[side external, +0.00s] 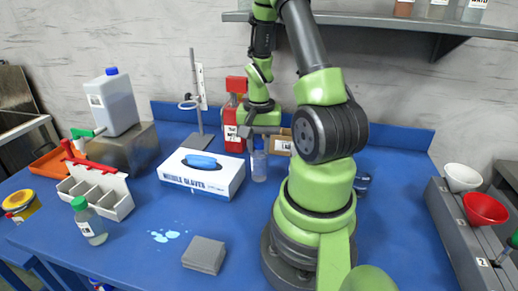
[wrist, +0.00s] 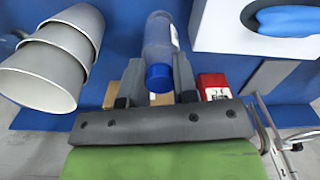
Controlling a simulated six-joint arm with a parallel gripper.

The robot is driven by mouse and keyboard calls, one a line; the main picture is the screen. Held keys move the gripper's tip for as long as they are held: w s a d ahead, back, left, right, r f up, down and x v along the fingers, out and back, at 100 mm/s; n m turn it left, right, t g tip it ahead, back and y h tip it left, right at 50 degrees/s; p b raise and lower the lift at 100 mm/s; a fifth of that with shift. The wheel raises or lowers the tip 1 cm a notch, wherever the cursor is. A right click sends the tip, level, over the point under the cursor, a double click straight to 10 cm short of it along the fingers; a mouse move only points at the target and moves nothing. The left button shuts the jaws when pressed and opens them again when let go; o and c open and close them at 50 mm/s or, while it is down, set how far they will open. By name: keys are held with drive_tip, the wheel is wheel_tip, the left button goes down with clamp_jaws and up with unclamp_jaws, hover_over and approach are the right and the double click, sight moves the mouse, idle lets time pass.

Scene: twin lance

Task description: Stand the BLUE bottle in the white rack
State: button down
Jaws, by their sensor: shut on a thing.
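The blue-capped clear bottle (side external: 259,165) is upright near the back middle of the table. It also shows in the wrist view (wrist: 158,42), cap towards my palm. My gripper (side external: 259,138) is shut on it near the cap, its two fingers on either side (wrist: 159,68). I cannot tell whether the bottle's base touches the table. The white rack (side external: 122,208), with several open slots and a red-topped part at its back, stands at the left of the table, well left of my gripper.
A glove box (side external: 202,183) lies between bottle and rack. A green-capped bottle (side external: 90,224) stands before the rack. A ring stand (side external: 196,100) and a red container (side external: 233,135) are behind. Stacked pale cups (wrist: 45,62) are near my gripper. A grey block (side external: 204,254) lies in front.

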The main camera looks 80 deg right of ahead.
drive_tip(key=shift+f, duration=0.6)
drive_tip(key=shift+f, duration=0.15)
drive_tip(key=c, duration=0.9)
unclamp_jaws()
